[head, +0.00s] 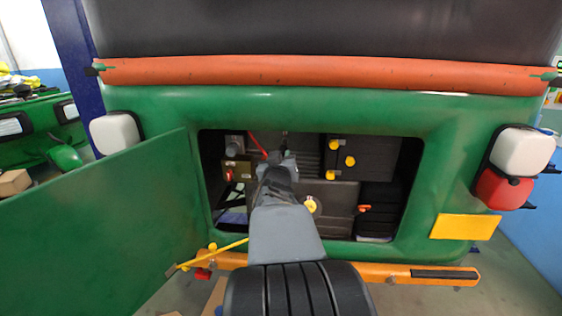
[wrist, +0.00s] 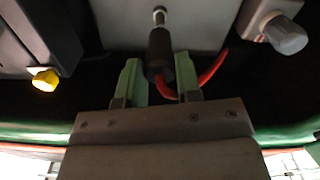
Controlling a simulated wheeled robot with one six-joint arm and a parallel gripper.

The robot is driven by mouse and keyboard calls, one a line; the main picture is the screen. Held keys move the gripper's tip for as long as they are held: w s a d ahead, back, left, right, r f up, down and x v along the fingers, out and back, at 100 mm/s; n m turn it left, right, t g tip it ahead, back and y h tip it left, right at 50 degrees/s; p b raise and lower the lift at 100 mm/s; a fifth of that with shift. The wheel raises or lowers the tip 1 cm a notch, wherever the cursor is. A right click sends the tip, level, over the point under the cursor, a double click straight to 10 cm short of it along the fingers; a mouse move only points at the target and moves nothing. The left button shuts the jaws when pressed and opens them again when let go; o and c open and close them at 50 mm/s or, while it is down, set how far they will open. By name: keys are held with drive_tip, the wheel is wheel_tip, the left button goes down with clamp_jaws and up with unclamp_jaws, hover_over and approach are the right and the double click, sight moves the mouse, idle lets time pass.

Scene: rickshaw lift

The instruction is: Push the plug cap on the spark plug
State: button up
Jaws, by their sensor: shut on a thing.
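The black plug cap (wrist: 160,50) is between the two green fingers of my gripper (wrist: 158,70) in the wrist view, and the gripper is shut on it. A red cable (wrist: 212,70) comes off the cap and curves to the right. The spark plug (wrist: 159,14) shows as a small pale metal stub on a grey block, in line with the cap's far end. The cap meets or nearly meets it; I cannot tell how far it is on. In the head view my gripper (head: 281,165) is inside the engine bay, and my arm hides the cap and plug.
The green hatch door (head: 100,225) stands open at the left of the bay. Yellow knobs (head: 350,161) on a dark box are right of my gripper. A grey knob (wrist: 288,36) is close by at right in the wrist view. An orange bumper bar (head: 400,272) runs below.

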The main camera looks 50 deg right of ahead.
sight(283, 151)
drive_tip(key=shift+b+x, duration=0.75)
drive_tip(key=shift+x, duration=1.8)
idle(2.4)
drive_tip(key=o, duration=1)
drive_tip(key=shift+c, duration=0.2)
drive_tip(key=shift+c, duration=0.6)
drive_tip(key=v, duration=0.8)
drive_tip(key=shift+p, duration=0.45)
drive_tip(key=shift+a, duration=0.1)
